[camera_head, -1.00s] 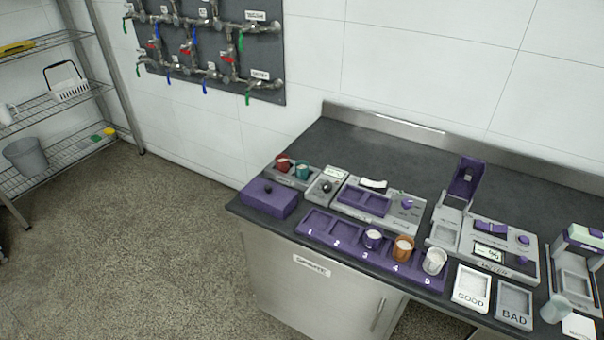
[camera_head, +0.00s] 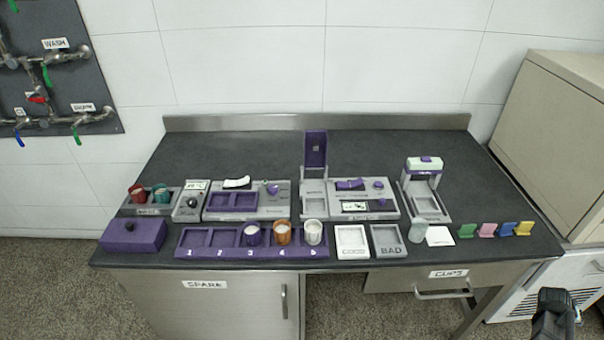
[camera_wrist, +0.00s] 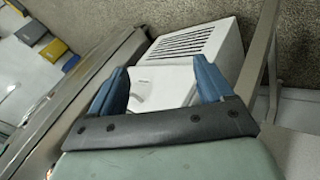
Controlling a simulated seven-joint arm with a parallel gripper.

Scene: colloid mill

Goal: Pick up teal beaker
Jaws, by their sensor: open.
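The teal beaker (camera_head: 160,193) stands in a grey holder (camera_head: 174,206) at the left end of the bench, just right of a red beaker (camera_head: 138,195). My gripper (camera_wrist: 160,84) is open and empty in the wrist view, its two blue fingers apart above the floor side of the bench. In the head view part of my arm's end (camera_head: 553,312) shows at the lower right, far from the teal beaker and beyond the bench's right side. The wrist view does not show the teal beaker.
A purple box (camera_head: 134,235) stands in front of the beaker holder. A purple numbered rack (camera_head: 200,240) holds purple, orange and white cups. Devices line the bench middle. The back of the bench top (camera_head: 250,150) is clear. A large beige cabinet (camera_head: 560,130) stands at right.

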